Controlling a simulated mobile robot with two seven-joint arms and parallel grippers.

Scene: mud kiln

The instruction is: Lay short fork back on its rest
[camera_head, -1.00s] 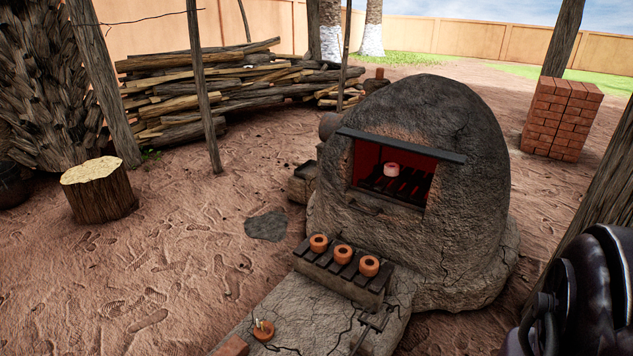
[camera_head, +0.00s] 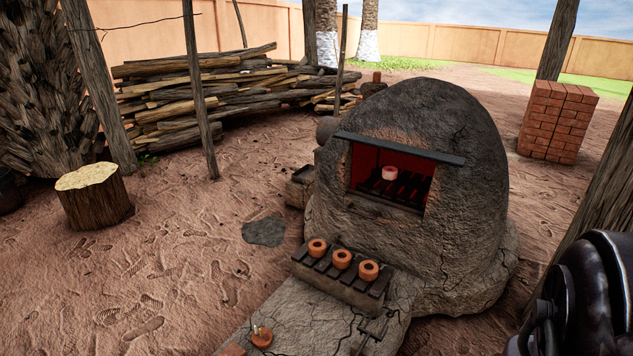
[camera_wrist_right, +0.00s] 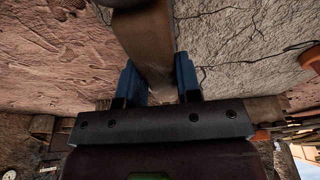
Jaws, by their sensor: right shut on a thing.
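In the right wrist view my right gripper (camera_wrist_right: 159,85) is shut on the brown handle (camera_wrist_right: 148,45) of the short fork, between its two blue fingers. In the head view a dark, pronged metal shape (camera_head: 374,328) shows over the front of the slab, low in the picture. I cannot tell whether it is the fork's head or its rest. My right gripper is outside the head view, and my left gripper is in neither view.
The clay kiln (camera_head: 440,190) stands open, with a glowing pot (camera_head: 389,173) inside. Three clay pots, one here (camera_head: 342,259), sit on a slatted stand (camera_head: 335,286) before it. A small clay dish (camera_head: 262,338) sits on the cracked slab (camera_head: 295,320). Bare ground lies left.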

